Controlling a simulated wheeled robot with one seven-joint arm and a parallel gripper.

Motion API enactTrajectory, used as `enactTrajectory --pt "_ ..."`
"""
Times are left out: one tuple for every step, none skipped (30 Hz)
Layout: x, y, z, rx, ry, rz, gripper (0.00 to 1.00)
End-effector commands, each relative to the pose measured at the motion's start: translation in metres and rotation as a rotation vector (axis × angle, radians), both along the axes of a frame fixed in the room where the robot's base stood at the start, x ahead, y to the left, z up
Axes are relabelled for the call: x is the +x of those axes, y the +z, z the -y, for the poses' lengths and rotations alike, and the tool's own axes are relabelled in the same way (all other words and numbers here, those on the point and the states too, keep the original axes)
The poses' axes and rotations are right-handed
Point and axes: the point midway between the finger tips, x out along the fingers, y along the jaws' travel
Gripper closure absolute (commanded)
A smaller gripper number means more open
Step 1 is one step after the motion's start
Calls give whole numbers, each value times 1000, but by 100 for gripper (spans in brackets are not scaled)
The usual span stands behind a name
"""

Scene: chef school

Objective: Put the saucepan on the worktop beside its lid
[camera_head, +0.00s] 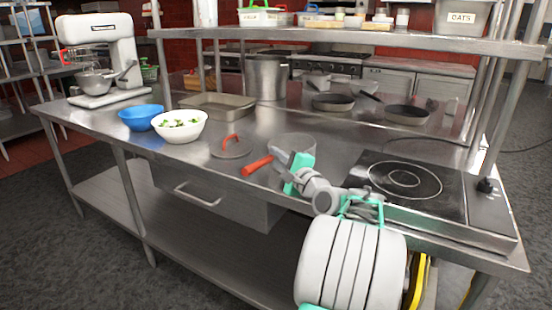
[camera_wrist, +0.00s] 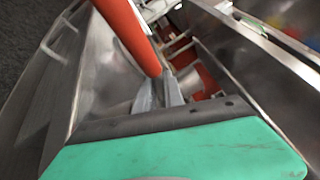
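The saucepan (camera_head: 300,141) is a steel pan with a red handle (camera_head: 257,165), near the front of the worktop (camera_head: 337,152). Its handle points towards the front left, and my gripper hides part of the pan. Its lid (camera_head: 231,150), with a red loop handle, lies flat on the worktop to the left. My gripper (camera_head: 281,155) is at the pan end of the handle. In the wrist view the red handle (camera_wrist: 130,28) runs down to my close-set gripper fingers (camera_wrist: 160,90), which look shut on it. I cannot tell whether the pan touches the worktop.
A black hob (camera_head: 405,182) is to the right. A white bowl of greens (camera_head: 179,127), a blue bowl (camera_head: 141,117) and a mixer (camera_head: 108,60) are to the left. A tray (camera_head: 216,106), a tall pot (camera_head: 266,78) and two frying pans (camera_head: 406,114) stand behind. An upper shelf (camera_head: 350,43) overhangs the back.

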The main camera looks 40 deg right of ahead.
Motion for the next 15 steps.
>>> enactTrajectory --pt "0 0 0 0 0 0 83" --pt "0 0 0 0 0 0 81" --pt "0 0 0 0 0 0 77" --pt "0 0 0 0 0 0 75" --pt "0 0 0 0 0 0 72" --pt "0 0 0 0 0 0 69" --pt "0 1 0 0 0 0 67" --pt "0 0 0 0 0 0 66" --pt "0 1 0 0 0 0 66" --pt "0 1 0 0 0 0 66" --pt "0 1 0 0 0 0 66" --pt "0 1 0 0 0 0 66" --pt "0 1 0 0 0 1 66" --pt "0 1 0 0 0 0 66" --pt "-1 1 0 0 0 1 66"
